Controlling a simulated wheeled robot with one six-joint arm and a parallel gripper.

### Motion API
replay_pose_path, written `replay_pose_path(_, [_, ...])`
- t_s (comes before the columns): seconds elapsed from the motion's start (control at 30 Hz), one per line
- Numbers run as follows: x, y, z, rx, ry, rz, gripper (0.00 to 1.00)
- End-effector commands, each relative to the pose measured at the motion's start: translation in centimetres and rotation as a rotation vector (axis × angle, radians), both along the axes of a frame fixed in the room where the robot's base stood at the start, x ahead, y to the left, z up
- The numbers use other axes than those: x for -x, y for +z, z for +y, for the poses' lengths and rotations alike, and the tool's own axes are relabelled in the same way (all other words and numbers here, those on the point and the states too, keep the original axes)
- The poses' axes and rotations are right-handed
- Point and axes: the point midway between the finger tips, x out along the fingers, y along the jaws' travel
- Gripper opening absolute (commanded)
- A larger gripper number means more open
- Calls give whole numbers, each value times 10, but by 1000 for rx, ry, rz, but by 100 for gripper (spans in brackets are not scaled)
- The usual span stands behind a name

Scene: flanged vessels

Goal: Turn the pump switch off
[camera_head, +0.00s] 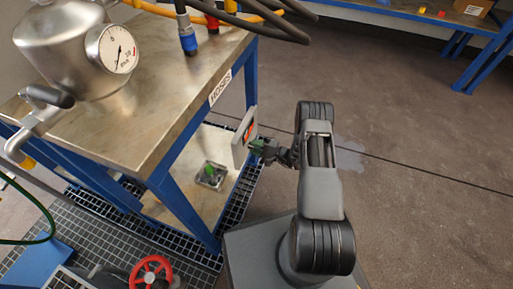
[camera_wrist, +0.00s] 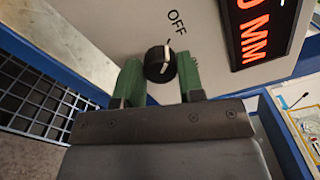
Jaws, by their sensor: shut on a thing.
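The pump switch is a black round knob (camera_wrist: 158,64) on a light grey control box, in the wrist view. A short white mark shows on the knob, and the word "OFF" is printed on the panel above it. My gripper (camera_wrist: 160,78) has its two green fingers on either side of the knob and is shut on it. In the head view, the control box (camera_head: 242,138) is at the side of the workbench, and my gripper (camera_head: 262,149) reaches its face from the right. The knob is hidden there.
A red digital display (camera_wrist: 262,30) is right of the knob. The blue-framed workbench (camera_head: 180,95) carries a steel vessel (camera_head: 68,45) with a gauge and several hoses. A red valve wheel (camera_head: 151,271) is low at the front. The floor on the right is clear.

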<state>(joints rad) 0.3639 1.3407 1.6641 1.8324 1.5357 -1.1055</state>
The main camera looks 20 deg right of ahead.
Motion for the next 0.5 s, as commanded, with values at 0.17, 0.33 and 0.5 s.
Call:
replay_pose_path(0.17, [3,-1,4,-1,11,5,12])
replay_pose_path(0.33, [2,-1,2,-1,7,5,49])
replay_pose_path(0.5, [1,-1,-1,-1,-1,3,61])
